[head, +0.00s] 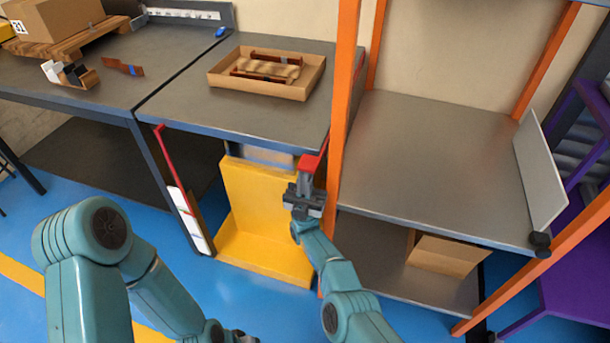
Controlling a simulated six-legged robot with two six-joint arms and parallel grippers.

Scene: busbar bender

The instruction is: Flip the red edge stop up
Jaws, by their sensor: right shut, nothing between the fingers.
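The red edge stop (310,162) is a small red block at the front right corner of the middle table (240,118), close to the orange post. It sits at about the height of the table edge. My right gripper (305,179) is shut and empty, just below the red stop. Its fingertips are at or very close to the stop; I cannot tell if they touch. My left gripper (240,337) barely shows at the bottom edge, and its fingers are cut off.
An orange post (343,100) rises just right of the red stop. A yellow stand (265,205) is under the table. A red bar (172,165) with white plates leans at the left. A cardboard tray (225,82) lies on the table. A grey shelf (430,160) is at right.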

